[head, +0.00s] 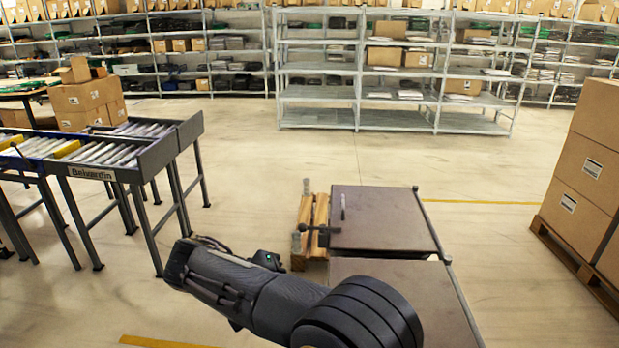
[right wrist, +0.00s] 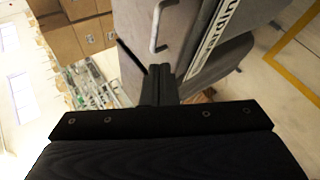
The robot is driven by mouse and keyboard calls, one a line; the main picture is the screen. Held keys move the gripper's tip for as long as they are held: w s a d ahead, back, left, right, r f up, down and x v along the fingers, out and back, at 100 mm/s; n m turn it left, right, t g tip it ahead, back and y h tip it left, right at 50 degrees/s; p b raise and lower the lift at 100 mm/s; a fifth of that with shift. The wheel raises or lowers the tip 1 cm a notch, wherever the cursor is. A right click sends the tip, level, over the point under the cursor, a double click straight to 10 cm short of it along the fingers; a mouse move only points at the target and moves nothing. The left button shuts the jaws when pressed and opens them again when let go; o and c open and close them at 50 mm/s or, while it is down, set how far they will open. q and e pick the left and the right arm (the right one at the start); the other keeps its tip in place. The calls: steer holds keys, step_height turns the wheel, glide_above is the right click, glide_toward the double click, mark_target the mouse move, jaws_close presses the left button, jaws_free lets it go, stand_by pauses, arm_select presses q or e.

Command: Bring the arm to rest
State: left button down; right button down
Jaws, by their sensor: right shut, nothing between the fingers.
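My right arm (head: 265,290) comes in from the bottom right of the head view and reaches left across the front, bent. Its gripper cannot be made out clearly there; a small dark part (head: 268,259) shows just behind the forearm. In the right wrist view my right gripper (right wrist: 160,74) is shut, with its fingers together and nothing between them. Behind the fingers in that view is a grey panel (right wrist: 138,70) with a pale handle (right wrist: 156,28) and a white lettered strip (right wrist: 215,40). I cannot tell if the fingers touch the panel. My left gripper is not in view.
A dark-topped cart or bench (head: 380,220) stands close beyond my right arm. A roller conveyor (head: 110,150) is at the left. Stacked cartons (head: 580,180) on a pallet are at the right. Shelving (head: 320,92) lines the back. The floor (head: 260,140) between is clear.

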steer(key=s+d+r+m+g+y, duration=0.1)
steer(key=s+d+g+y, duration=0.15)
steer(key=d, duration=0.75)
steer(key=s+d+r+g+y, duration=0.1)
steer(key=s+d+y, duration=0.25)
steer(key=d, duration=0.65)
steer(key=s+d+f+m+t+y, duration=0.2)
steer(key=s+y, duration=0.1)
steer(key=s, duration=0.6)
steer(key=s+d+f+m+t+y, duration=0.2)
steer(key=s+d+y, duration=0.1)
steer(key=s, duration=0.6)
steer(key=shift+s+d+m+t+y, duration=0.15)
steer(key=shift+m+t+y, duration=0.25)
steer(key=shift+y, duration=0.3)
